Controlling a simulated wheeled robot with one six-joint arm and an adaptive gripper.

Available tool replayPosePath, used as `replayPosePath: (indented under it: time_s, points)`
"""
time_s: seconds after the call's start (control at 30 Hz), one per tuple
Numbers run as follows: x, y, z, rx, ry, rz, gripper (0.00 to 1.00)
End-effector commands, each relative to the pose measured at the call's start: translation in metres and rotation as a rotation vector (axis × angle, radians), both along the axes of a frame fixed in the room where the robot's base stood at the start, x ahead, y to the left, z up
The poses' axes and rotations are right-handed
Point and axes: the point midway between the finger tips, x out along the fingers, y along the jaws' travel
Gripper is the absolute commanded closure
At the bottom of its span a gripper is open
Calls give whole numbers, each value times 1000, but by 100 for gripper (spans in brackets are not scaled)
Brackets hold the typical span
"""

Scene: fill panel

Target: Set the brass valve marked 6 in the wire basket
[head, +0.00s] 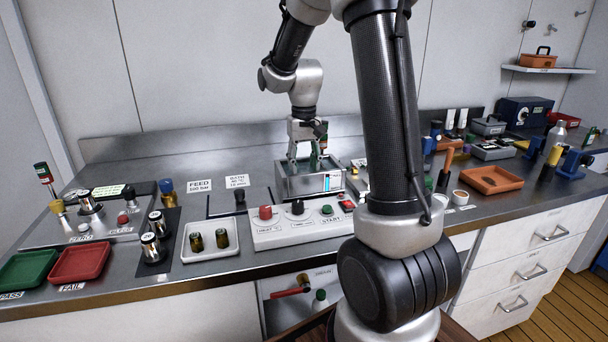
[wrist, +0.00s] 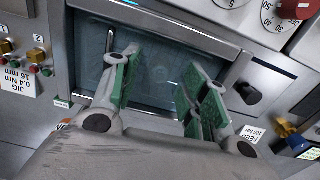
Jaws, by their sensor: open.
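My gripper (head: 305,148) is over the steel bath box (head: 300,186) at the back of the bench. In the wrist view its two green-padded fingers (wrist: 155,90) are spread apart with nothing between them, above the box's dark bluish opening (wrist: 160,62). Two short brass-coloured cylinders with dark tops, a left one (head: 196,242) and a right one (head: 222,238), stand upright in a white tray (head: 210,256) left of the control panel. I cannot read a 6 on either. I cannot make out a wire basket in either view.
The white control panel (head: 300,232) with knobs stands in front of the bath box. Green (head: 28,268) and red (head: 80,262) trays lie at the left. Silver cylinders (head: 152,246) stand on a dark mat. An orange tray (head: 490,180) is at the right. My arm hides the middle.

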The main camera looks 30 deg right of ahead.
Motion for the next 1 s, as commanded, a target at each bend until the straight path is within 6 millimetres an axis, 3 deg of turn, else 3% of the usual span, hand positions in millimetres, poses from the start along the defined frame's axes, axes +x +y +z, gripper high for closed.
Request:
replayPosePath:
  time_s: [0.1, 0.3, 0.47, 0.57, 0.67, 0.8, 1.0]
  points:
    - [1, 0, 30, -1, -6, 0, 56]
    - [1, 0, 69, 0, -4, 0, 56]
    - [0, 0, 86, -1, -3, 1, 56]
    - [-11, 4, 97, -2, -20, 11, 56]
    - [-39, 13, 115, -7, -64, 39, 56]
    - [-103, 29, 137, -17, -160, 103, 56]
    - [-188, 45, 135, -32, -291, 190, 56]
